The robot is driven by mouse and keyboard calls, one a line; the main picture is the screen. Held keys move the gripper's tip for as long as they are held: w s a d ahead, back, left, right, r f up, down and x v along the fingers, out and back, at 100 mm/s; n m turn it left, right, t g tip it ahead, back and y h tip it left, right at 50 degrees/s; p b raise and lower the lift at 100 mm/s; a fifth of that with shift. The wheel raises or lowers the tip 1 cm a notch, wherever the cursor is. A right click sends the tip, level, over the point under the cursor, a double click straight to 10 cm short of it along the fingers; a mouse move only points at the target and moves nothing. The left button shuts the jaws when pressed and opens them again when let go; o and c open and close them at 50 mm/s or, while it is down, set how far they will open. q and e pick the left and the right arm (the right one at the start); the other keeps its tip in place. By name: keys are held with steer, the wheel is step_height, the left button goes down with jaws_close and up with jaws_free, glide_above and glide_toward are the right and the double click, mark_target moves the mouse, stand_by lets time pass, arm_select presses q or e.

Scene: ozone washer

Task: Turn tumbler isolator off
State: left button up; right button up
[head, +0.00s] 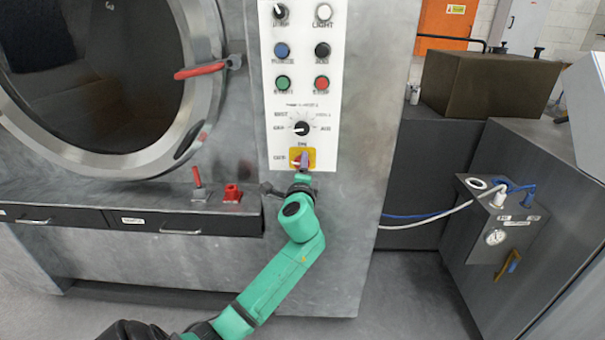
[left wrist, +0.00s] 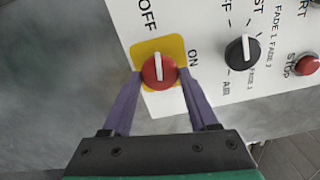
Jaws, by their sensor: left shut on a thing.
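The tumbler isolator is a red rotary knob (head: 300,161) on a yellow square plate at the bottom of the white control panel. In the left wrist view the red knob (left wrist: 158,71) has a white line running nearly up and down in the picture. The word OFF is printed above it and ON to its right. My left gripper (head: 303,166) is at the knob, at the end of my green arm. In the left wrist view its two purple fingers (left wrist: 159,74) sit on either side of the knob, closed on it. My right gripper is not in view.
A black selector knob (head: 302,128) and several coloured buttons sit above the isolator. A red door handle (head: 203,70) juts out at left, above a ledge with a red fitting (head: 231,193). A grey box with a gauge (head: 496,237) and hoses stands at right.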

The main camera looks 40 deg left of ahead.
arm_select(q)
steer(key=shift+f+n+b, duration=0.1)
steer(key=shift+n+b, duration=0.3)
steer(key=shift+n, duration=0.5)
steer(key=o, duration=1.3)
steer(key=shift+o, duration=0.2)
steer(key=b+v, duration=0.2)
steer(key=v, duration=1.2)
steer(key=shift+s+d, duration=0.2)
